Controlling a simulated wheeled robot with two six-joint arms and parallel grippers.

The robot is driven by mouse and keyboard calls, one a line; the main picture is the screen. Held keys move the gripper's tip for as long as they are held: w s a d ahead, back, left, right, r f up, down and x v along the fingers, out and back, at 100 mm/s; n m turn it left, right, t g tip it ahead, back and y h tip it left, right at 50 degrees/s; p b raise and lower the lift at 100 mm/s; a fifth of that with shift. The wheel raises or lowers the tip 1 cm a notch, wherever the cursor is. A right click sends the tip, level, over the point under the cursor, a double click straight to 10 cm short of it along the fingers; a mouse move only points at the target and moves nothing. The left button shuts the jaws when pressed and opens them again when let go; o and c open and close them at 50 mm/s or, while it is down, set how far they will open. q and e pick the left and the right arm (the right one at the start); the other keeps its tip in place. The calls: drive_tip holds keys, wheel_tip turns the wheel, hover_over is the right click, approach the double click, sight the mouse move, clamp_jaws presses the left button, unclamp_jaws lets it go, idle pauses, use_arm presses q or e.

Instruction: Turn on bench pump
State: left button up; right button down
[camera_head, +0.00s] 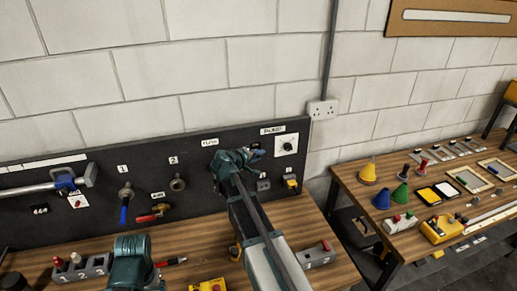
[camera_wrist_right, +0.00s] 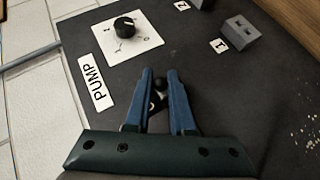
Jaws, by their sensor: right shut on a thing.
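A dark panel (camera_head: 105,190) on the back of the bench carries a PUMP label (camera_head: 272,130), which also shows in the wrist view (camera_wrist_right: 97,82). Beside the label is a black dial (camera_wrist_right: 124,27) on a white plate, also in the head view (camera_head: 287,146). My right gripper (camera_wrist_right: 160,78) is at the panel just below the label, left of the dial in the head view (camera_head: 255,154). Its blue fingers are closed on a small dark round knob (camera_wrist_right: 160,83).
Valves with a blue handle (camera_head: 124,214) and a red handle (camera_head: 146,218) are on the panel's left. A grey block (camera_wrist_right: 238,32) and a yellow part (camera_head: 291,182) are right of my right gripper. A second table (camera_head: 352,180) at right holds cones and boxes.

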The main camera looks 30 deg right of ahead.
drive_tip(key=shift+w+r+n+g+y+p, duration=0.25)
drive_tip(key=shift+r+n+g+y+p, duration=0.35)
drive_tip(key=shift+g+p, duration=0.7)
drive_tip(key=c, duration=1.1)
unclamp_jaws()
drive_tip(key=shift+o, duration=0.2)
drive_tip(key=shift+p, duration=0.35)
drive_tip(key=p+v, duration=0.7)
drive_tip(key=v, duration=0.6)
drive_tip(key=shift+s+a+p, duration=0.3)
drive_tip(key=shift+s, duration=0.05)
